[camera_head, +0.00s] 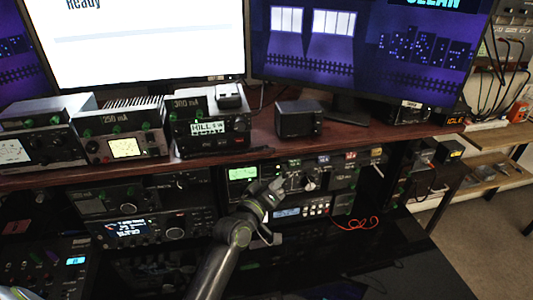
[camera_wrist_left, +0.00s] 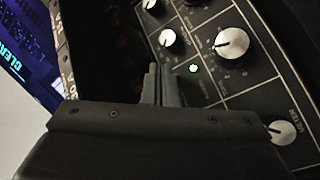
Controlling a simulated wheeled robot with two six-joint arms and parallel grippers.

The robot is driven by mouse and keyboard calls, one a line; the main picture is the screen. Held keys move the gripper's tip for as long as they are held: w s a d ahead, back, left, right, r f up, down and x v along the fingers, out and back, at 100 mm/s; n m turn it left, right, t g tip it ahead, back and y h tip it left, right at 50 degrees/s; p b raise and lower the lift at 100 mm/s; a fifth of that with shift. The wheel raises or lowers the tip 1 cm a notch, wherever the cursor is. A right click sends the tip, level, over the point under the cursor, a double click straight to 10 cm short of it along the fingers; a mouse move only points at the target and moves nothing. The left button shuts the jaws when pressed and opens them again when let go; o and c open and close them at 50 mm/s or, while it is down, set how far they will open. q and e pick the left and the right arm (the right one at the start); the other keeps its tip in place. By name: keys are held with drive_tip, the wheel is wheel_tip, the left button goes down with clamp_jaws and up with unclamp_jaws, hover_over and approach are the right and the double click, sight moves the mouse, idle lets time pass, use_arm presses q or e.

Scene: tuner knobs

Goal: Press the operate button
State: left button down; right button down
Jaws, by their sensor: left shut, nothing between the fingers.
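My left gripper (camera_head: 275,186) reaches up from the bottom of the head view to the front of a black radio unit on the lower shelf. In the left wrist view its two fingers (camera_wrist_left: 161,84) are together, with nothing between them. A small round button glowing green (camera_wrist_left: 193,68) sits on the dark panel just to the right of the fingertips. Its label is too blurred to read, so I cannot tell whether it is the operate button. I cannot tell whether the fingertips touch the panel. My right gripper is not in view.
Pale knobs surround the green button, including a large one (camera_wrist_left: 231,43), a smaller one (camera_wrist_left: 167,38) and one at the lower right (camera_wrist_left: 282,132). More radio units and a black box (camera_head: 298,118) stand on the wooden shelf above. A red cable (camera_head: 358,223) hangs to the right.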

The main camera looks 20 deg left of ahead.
use_arm(q)
drive_tip(key=shift+s+d, duration=0.7)
drive_tip(key=shift+s, duration=0.35)
drive_tip(key=shift+s+d, duration=0.7)
drive_tip(key=shift+s, duration=0.35)
